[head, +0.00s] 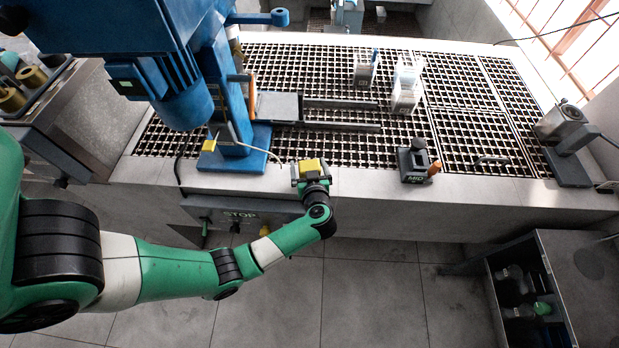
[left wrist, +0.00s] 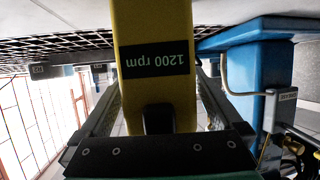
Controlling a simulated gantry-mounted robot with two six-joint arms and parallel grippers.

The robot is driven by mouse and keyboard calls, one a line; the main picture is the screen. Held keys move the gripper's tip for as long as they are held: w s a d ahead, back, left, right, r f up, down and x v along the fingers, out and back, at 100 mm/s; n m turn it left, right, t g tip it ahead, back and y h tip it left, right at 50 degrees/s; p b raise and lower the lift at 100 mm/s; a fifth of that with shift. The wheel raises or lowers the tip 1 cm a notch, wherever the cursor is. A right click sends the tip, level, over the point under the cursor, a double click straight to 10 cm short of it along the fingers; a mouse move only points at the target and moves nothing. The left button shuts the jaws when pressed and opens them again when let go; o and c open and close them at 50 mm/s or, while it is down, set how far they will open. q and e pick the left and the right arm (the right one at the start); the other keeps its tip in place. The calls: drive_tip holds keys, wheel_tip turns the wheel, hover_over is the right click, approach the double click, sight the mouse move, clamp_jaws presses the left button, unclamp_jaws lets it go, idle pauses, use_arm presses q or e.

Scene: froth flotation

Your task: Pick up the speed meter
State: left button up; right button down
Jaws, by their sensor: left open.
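The speed meter (head: 311,165) is a yellow block at the front edge of the bench in the head view. In the left wrist view it (left wrist: 155,30) fills the upper middle, with a black "1200 rpm" display upside down. My left gripper (head: 312,175) is at the meter from the front, with its fingers open. In the left wrist view one finger of it (left wrist: 158,85) shows on each side of the yellow body. Finger contact with the meter cannot be told. My right gripper is not in view.
The blue flotation machine (head: 213,75) stands left of the meter, with a thin cable near it. A dark "MID" unit (head: 413,160) with an orange handle stands to the right. White containers (head: 405,85) stand on the grating (head: 470,130). A "STOP" panel (head: 240,214) is below the bench edge.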

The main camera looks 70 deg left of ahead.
use_arm(q)
drive_tip(key=shift+a+f, duration=0.15)
drive_tip(key=shift+a, duration=0.1)
drive_tip(key=c, duration=1.6)
